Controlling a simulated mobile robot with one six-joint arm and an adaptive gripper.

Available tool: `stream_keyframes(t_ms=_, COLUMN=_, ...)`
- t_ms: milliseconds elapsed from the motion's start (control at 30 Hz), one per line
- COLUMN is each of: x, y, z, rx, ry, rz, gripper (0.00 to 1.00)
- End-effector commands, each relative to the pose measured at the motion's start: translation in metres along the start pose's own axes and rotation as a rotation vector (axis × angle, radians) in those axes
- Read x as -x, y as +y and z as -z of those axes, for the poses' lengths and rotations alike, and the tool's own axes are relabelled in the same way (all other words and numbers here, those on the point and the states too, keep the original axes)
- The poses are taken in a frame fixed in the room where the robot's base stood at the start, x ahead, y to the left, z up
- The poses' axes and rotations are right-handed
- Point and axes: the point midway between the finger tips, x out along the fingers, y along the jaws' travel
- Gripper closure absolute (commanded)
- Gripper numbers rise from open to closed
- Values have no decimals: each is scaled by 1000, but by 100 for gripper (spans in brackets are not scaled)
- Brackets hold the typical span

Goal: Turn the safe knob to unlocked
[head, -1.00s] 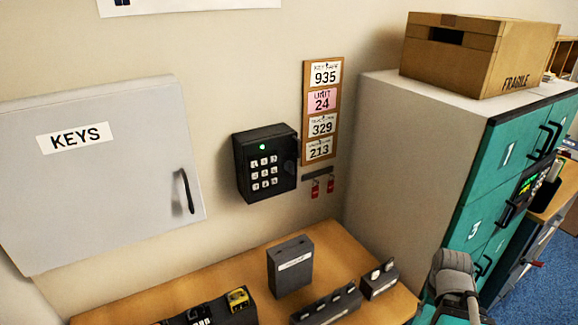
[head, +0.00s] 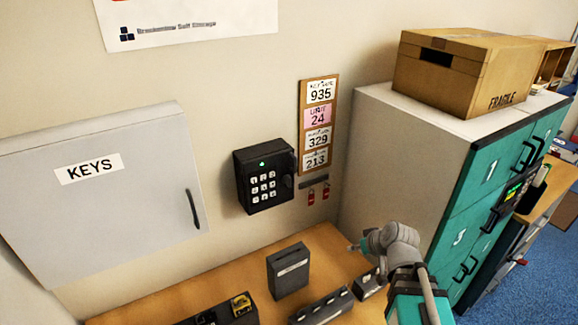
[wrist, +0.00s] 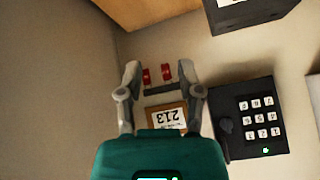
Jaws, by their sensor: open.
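The black safe (head: 263,178) is a small wall box with a white keypad and a green light lit at its top. Its dark knob (head: 289,187) is on the right side of its front. In the upside-down wrist view the safe (wrist: 256,118) is at the right, with the round knob (wrist: 225,126) on its near edge. My gripper (wrist: 158,68) is open and empty, its fingers spread to the left of the knob and apart from it. In the head view my gripper (head: 356,246) is right of and below the safe, over the desk.
A grey KEYS cabinet (head: 110,210) hangs to the left. A code board (head: 318,127) and red tags on a rack (head: 314,181) are right of the safe. A grey box (head: 288,270) stands on the desk below. Teal lockers (head: 490,195) bear a carton (head: 465,75) at right.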

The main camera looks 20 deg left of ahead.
Motion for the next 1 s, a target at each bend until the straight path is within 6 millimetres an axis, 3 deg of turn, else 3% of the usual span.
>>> stream_keyframes(t_ms=33, x=12, y=-18, z=26, rx=39, ry=52, rz=21, gripper=53)
stream_keyframes(t_ms=200, x=29, y=-66, z=87, rx=152, ry=238, rz=70, gripper=53)
stream_keyframes(t_ms=400, x=50, y=-110, z=140, rx=235, ry=412, rz=89, gripper=53)
stream_keyframes(t_ms=600, x=61, y=-130, z=164, rx=266, ry=500, rz=87, gripper=53)
stream_keyframes(t_ms=1000, x=62, y=-133, z=167, rx=270, ry=516, rz=85, gripper=53)
